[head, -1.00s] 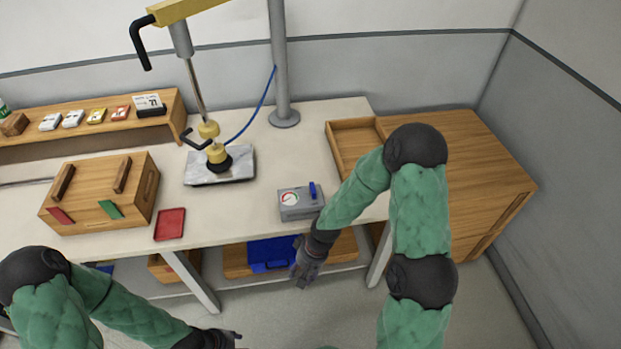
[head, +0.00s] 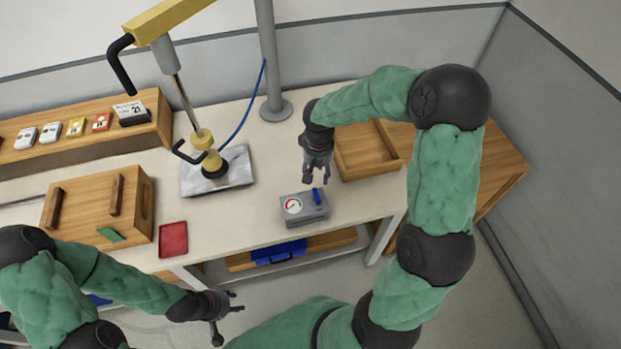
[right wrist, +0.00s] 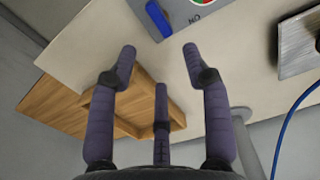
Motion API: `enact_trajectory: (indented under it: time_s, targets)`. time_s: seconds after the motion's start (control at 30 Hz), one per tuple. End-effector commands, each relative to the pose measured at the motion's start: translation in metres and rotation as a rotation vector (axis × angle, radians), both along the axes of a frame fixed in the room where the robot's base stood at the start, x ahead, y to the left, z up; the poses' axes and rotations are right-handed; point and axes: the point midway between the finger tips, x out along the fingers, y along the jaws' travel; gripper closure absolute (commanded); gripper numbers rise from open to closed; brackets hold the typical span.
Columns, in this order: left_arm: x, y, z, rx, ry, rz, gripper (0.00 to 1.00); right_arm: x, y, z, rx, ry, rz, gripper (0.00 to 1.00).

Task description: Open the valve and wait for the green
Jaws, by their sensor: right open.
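The grey valve box (head: 303,208) stands near the front edge of the table. It has a round gauge (head: 293,205) with red and green on its face and a blue valve lever (head: 317,196) beside it. The blue lever (right wrist: 158,18) also shows at the top of the right wrist view, with part of the gauge (right wrist: 200,3). My right gripper (head: 315,178) is open and empty, just behind and above the box, apart from the lever. My left gripper (head: 232,303) is in front of the table, low, with fingers apart and nothing between them.
A metal plate (head: 236,171) with a yellow suction tool on a lifting arm stands left of the box. A red tray (head: 173,240) and a wooden box (head: 75,222) lie further left. An open wooden tray (head: 368,165) is at the right.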

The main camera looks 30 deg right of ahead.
Motion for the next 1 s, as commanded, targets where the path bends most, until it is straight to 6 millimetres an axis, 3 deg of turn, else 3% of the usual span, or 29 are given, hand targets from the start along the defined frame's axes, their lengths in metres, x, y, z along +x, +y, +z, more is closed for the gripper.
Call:
enact_trajectory:
  time_s: [0.17,0.6,0.8,1.0]
  targets:
    - [-0.001,0.0,-0.003,0.0,0.002,-0.001,0.6,-0.001,0.0,-0.018,0.0,0.004,0.002,0.51]
    - [-0.001,0.0,-0.013,0.0,0.001,0.0,0.6,-0.001,0.0,-0.091,0.0,0.002,0.0,0.51]
    - [-0.001,0.0,-0.014,0.0,0.001,0.0,0.6,0.0,0.0,-0.105,0.0,0.0,0.001,0.51]
    - [-0.001,0.0,-0.014,0.0,0.001,0.0,0.6,0.0,0.0,-0.107,0.001,-0.001,0.0,0.51]
